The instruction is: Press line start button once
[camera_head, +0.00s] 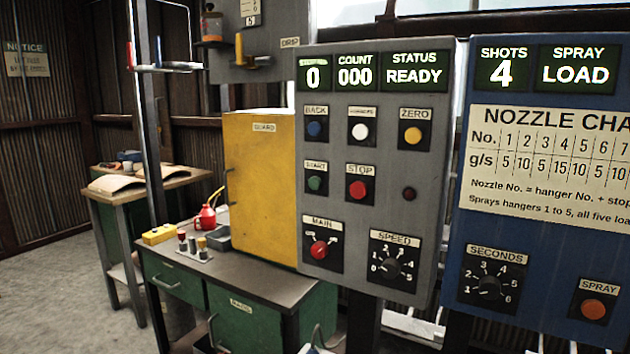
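The line start button is the green button (315,183) under a START label on the grey control panel (383,270). It sits left of the red STOP button (357,189) and below the blue BACK button (315,129). The panel's displays read 0, COUNT 000 and STATUS READY (413,76). The red MAIN switch (319,250) and the SPEED dial (391,268) are below the buttons. Neither of my grippers can be made out in this view. Nothing covers the start button.
A blue spray panel (450,284) stands to the right, reading SHOTS 4 and SPRAY LOAD, with an orange SPRAY button (593,309). A yellow guard cabinet (262,190) adjoins the grey panel. A green workbench (245,318) holds a red can (205,217) and small items.

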